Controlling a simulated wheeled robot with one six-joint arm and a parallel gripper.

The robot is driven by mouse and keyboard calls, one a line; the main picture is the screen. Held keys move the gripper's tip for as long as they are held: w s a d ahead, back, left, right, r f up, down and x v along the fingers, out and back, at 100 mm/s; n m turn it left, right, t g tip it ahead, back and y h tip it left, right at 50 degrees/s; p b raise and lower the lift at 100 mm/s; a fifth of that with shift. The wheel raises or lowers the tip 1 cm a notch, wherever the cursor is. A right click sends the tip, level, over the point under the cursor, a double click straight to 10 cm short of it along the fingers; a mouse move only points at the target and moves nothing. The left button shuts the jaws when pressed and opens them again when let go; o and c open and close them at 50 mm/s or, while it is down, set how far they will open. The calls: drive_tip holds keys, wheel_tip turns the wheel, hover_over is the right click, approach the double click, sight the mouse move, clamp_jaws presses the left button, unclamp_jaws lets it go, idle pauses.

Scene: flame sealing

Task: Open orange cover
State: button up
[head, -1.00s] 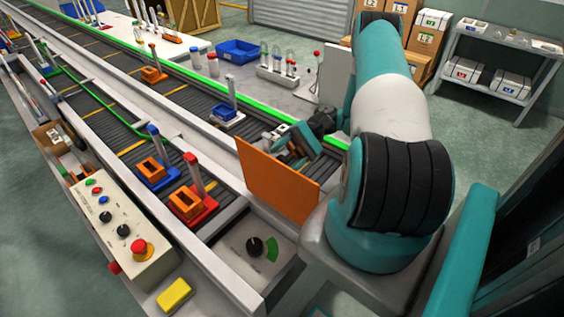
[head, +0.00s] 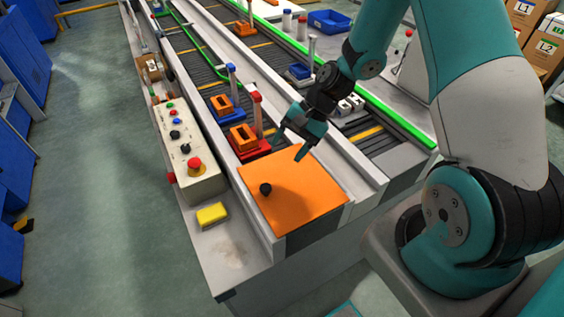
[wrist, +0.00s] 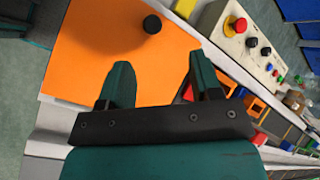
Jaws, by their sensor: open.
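The orange cover (head: 305,185) lies flat at the near end of the conveyor, with a black round knob (head: 265,189) standing out on its near left part. In the wrist view the cover (wrist: 85,60) fills the left and middle, with the knob (wrist: 152,23) near its upper right. My gripper (head: 291,141) hangs over the cover's far edge, fingers pointing down. In the wrist view my gripper (wrist: 160,62) is open with nothing between its fingers. I cannot tell whether a fingertip touches the cover. The panel under the cover is hidden.
A control box (head: 186,148) with a red emergency button stands left of the cover. A yellow block (head: 212,214) lies in front of it. Red (head: 242,140) and blue (head: 224,106) trays with orange blocks and upright tubes stand just beyond the cover.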

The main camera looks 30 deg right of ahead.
sight(265, 188)
drive_tip(key=a+f+h+b, duration=0.1)
drive_tip(key=a+f+h, duration=0.1)
drive_tip(key=f, duration=0.1)
drive_tip(key=a+f+h+b, duration=0.2)
drive_tip(key=f, duration=0.2)
drive_tip(key=a+f+h+b, duration=0.1)
drive_tip(key=a+f+h, duration=0.2)
drive_tip(key=shift+f+b, duration=0.3)
drive_tip(key=shift+f, duration=0.1)
drive_tip(key=shift+w+r+h, duration=0.15)
drive_tip(key=shift+r+h, duration=0.15)
drive_tip(key=shift+h, duration=0.1)
wheel_tip(265, 188, up, 17)
drive_tip(key=b, duration=0.2)
drive_tip(key=s+a+r+n+y+p, duration=0.1)
drive_tip(key=s+a+r+n, duration=0.1)
drive_tip(key=s+r+n, duration=0.2)
drive_tip(key=s+a+r+n+y+p, duration=0.1)
drive_tip(key=s+r+n+y, duration=0.1)
drive_tip(key=s+r+n, duration=0.3)
drive_tip(key=shift+s+a+n+y, duration=0.35)
drive_tip(key=shift+s+n, duration=1.35)
drive_tip(key=shift+s, duration=0.95)
drive_tip(key=shift+r, duration=0.15)
